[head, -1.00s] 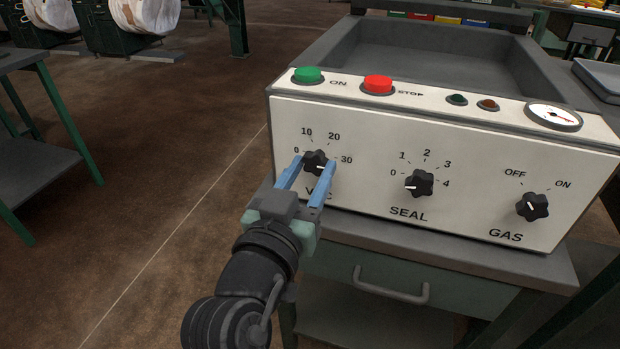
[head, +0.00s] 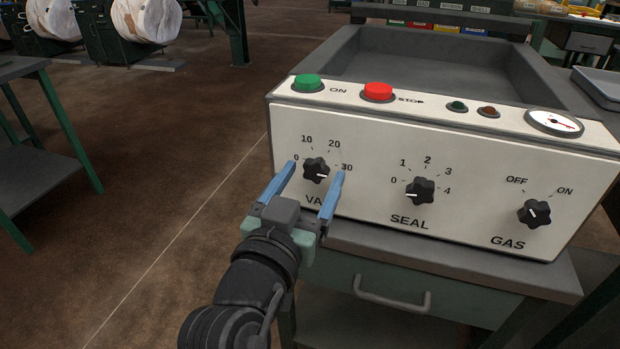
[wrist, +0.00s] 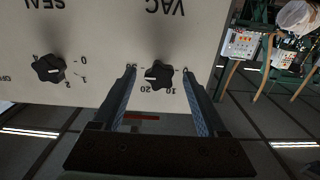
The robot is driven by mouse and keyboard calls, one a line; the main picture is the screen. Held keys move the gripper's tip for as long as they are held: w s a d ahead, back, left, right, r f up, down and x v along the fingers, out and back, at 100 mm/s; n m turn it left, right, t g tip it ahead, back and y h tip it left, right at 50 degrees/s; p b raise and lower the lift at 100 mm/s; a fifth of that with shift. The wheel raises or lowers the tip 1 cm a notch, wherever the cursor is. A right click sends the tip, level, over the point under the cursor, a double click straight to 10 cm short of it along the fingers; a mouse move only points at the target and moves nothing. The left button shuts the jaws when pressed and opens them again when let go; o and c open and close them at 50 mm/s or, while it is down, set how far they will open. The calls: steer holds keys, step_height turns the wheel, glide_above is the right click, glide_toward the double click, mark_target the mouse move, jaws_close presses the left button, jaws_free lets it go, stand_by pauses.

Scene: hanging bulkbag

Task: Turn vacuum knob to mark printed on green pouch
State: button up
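The black vacuum knob (head: 316,170) sits on the white front panel at left, above the partly covered VAC label. It also shows in the wrist view (wrist: 159,74), upside down. Its white pointer line faces right, toward the 30 side of the 0 to 30 scale; the exact reading is hard to tell. My gripper (head: 314,169) is open, with one blue finger on each side of the knob and a clear gap to both. In the wrist view my gripper (wrist: 159,85) also holds nothing. No green pouch shows in either view.
The SEAL knob (head: 420,191) and GAS knob (head: 534,213) are to the right on the same panel. A green ON button (head: 307,83) and a red STOP button (head: 378,91) are on top. A drawer handle (head: 391,293) juts out below. Open floor lies left.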

steer(key=p+v, duration=0.1)
steer(key=v, duration=1.2)
steer(key=shift+r, duration=0.1)
steer(key=w+d+r+n+t+y, duration=0.1)
steer(key=w+r+t, duration=0.15)
steer(key=r, duration=0.65)
steer(key=w+d+r+t+y, duration=0.1)
steer(key=w+r+t+y, duration=0.15)
steer(key=r, duration=0.65)
steer(key=s+d+r+n+t+y, duration=0.1)
steer(key=s+r+t, duration=0.2)
steer(key=r, duration=0.5)
steer(key=s+d+r+n+t+y, duration=0.15)
steer(key=s+r, duration=0.25)
steer(key=r, duration=0.4)
step_height(320, 180, up, 35)
steer(key=p, duration=3.6)
steer(key=shift+w+t+p, duration=0.35)
steer(key=shift+a, duration=0.15)
